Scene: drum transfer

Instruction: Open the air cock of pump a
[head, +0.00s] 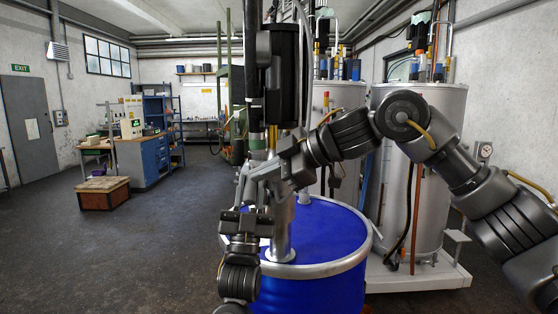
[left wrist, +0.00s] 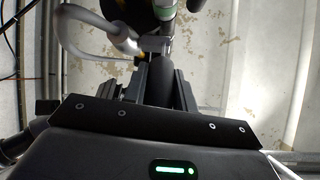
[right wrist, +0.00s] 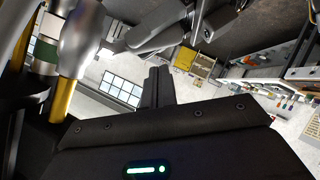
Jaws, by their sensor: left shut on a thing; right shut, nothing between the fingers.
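Pump a, with a black upper body (head: 284,75) and a steel tube (head: 280,235), stands upright in the blue drum (head: 320,238). My left gripper (head: 250,190) is beside the pump, low in front of it. In the left wrist view its fingers (left wrist: 166,85) are shut on a dark round grip (left wrist: 166,65), below a green-ringed part. My right gripper (head: 268,172) is shut and empty, close beside the pump. In the right wrist view its fingers (right wrist: 158,85) are together, with a silver and yellow fitting (right wrist: 80,45) to the left. I cannot make out the air cock clearly.
Tall light-grey tanks (head: 415,170) with pipes stand behind the drum at the right on a white base. A workbench (head: 145,150) and a wooden crate (head: 103,192) stand at the left. The floor between is clear.

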